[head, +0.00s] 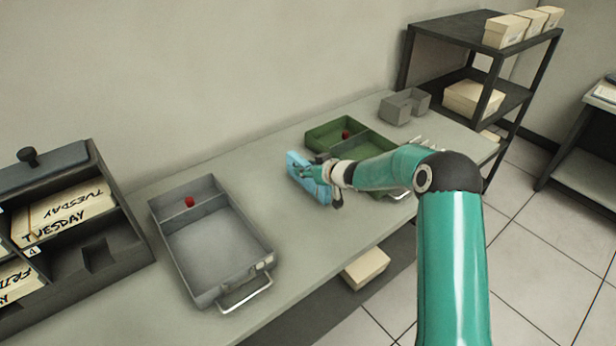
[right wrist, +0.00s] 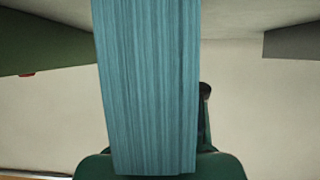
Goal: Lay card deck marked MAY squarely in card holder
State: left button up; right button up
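A light blue card deck (head: 300,181) is tilted above the table between the grey tray and the green tray. No MAY mark is readable on it. My right gripper (head: 318,172) is closed around the deck, and the arm hides part of it. In the right wrist view the deck (right wrist: 148,90) stands between the green fingers and fills the middle. A grey tray (head: 262,255) with a divider, red knob and front handle lies on the table, its large compartment empty. A green tray (head: 330,128) lies behind my right arm, partly hidden. I cannot tell which is the card holder. My left gripper is out of view.
A dark cabinet (head: 128,262) with card decks marked TUESDAY (head: 62,212) stands at the left. A small grey divided box (head: 405,106) sits at the table's back right. A dark shelf (head: 455,28) with boxes stands beyond. Clear table (head: 130,310) lies left of the grey tray.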

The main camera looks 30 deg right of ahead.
grip_shut()
jog(key=shift+r, duration=0.2)
jog(key=shift+r, duration=0.55)
notch_tip(320, 180, up, 19)
jog(key=p, duration=0.6)
jog(key=shift+f, duration=0.2)
